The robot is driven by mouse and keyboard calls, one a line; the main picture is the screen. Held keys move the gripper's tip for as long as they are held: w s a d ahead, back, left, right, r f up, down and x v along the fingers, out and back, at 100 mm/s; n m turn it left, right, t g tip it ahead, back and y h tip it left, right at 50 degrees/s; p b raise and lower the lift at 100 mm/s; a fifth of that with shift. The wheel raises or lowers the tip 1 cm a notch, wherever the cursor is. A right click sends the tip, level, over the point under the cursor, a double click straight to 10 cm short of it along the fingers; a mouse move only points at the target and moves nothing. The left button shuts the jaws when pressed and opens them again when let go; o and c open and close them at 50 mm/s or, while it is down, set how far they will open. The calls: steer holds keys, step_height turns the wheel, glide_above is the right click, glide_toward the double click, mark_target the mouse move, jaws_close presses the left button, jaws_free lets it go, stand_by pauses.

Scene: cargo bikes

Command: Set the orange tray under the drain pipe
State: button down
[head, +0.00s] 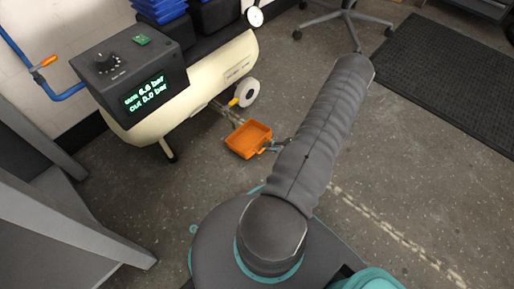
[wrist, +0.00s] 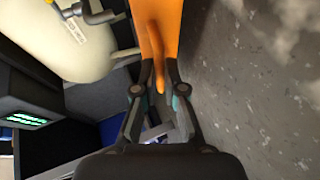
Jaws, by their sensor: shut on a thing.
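The orange tray (head: 249,152) is a small open box low near the floor, in front of the compressor in the head view. My gripper (head: 272,147) is shut on the tray's right side. In the wrist view the gripper (wrist: 160,92) closes around an orange grip on the tray (wrist: 148,18). The drain pipe (head: 236,120) comes out from under the compressor, and its end is close to the tray's far edge. A grey pipe also shows in the wrist view (wrist: 98,17), left of the tray. I cannot tell whether the tray touches the floor.
The cream compressor (head: 219,75) has a display reading 6.6 bar and out 0.0 bar. Its wheel (head: 247,93) and foot (head: 168,151) are near the tray. An orange valve handle (head: 233,102) is by the pipe. Floor at right is clear up to a black mat (head: 450,80).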

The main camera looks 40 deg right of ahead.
mark_target(259, 148)
steer(key=w, duration=0.1)
steer(key=w+a, duration=0.1)
steer(key=w, duration=0.1)
steer(key=w+a, duration=0.1)
steer(key=shift+w+a, duration=0.2)
steer(key=shift+a, duration=0.05)
steer(key=shift+f+b, duration=0.45)
steer(key=shift+f, duration=1.35)
steer(key=c, duration=1.3)
jaws_free()
steer(key=shift+o, duration=0.2)
steer(key=shift+r, duration=0.1)
steer(key=p+v, duration=0.1)
steer(key=v, duration=1.1)
